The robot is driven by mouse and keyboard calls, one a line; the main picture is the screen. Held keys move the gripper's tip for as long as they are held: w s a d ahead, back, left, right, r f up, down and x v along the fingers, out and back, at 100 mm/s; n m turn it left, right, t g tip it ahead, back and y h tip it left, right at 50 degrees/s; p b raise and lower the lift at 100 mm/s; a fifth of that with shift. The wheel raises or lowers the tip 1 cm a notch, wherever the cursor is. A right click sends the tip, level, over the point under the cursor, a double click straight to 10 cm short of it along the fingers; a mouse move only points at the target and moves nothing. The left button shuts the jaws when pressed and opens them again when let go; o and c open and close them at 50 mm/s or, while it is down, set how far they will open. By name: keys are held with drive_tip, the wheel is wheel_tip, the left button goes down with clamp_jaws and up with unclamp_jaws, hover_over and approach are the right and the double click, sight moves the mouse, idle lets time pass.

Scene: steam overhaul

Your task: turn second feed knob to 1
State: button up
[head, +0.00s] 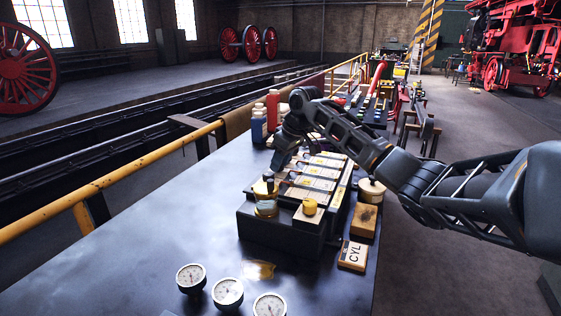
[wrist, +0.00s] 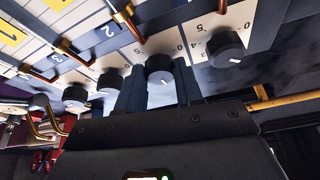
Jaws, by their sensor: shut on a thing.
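The black lubricator box (head: 279,236) stands on the dark table with several pale plates along its top. In the wrist view several round black feed knobs run in a slanting row along its pale, numbered face. My gripper (wrist: 159,86) has its two fingers on either side of the knob second from the right (wrist: 159,66) and is shut on it. The rightmost knob (wrist: 226,48) is free. In the head view my gripper (head: 279,166) reaches down at the box's far left side, hiding the knobs.
Copper pipes (wrist: 130,28) cross the face close above the fingers. A glass jar (head: 266,205) stands at the box's near end. Several gauges (head: 228,292) and a CYL block (head: 353,255) lie nearby. Bottles (head: 259,126) stand behind. The table's left side (head: 150,235) is clear.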

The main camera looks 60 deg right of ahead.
sight(290, 171)
drive_tip(key=n+y, duration=0.1)
drive_tip(key=n, duration=0.4)
drive_tip(key=shift+d+y, duration=0.15)
drive_tip(key=shift+y, duration=0.25)
drive_tip(key=shift+w+d+n+g+y+b, duration=0.1)
drive_tip(key=shift+n+g+y+b, duration=0.2)
drive_tip(key=shift+n, duration=0.7)
drive_tip(key=shift+d+n+g+y+b, duration=0.1)
drive_tip(key=shift+n+y+b, duration=0.25)
drive_tip(key=shift+n, duration=0.65)
drive_tip(key=o, duration=1)
drive_tip(key=shift+o, duration=0.2)
drive_tip(key=v, duration=0.8)
drive_tip(key=shift+b, duration=0.45)
drive_tip(key=shift+w+f, duration=0.1)
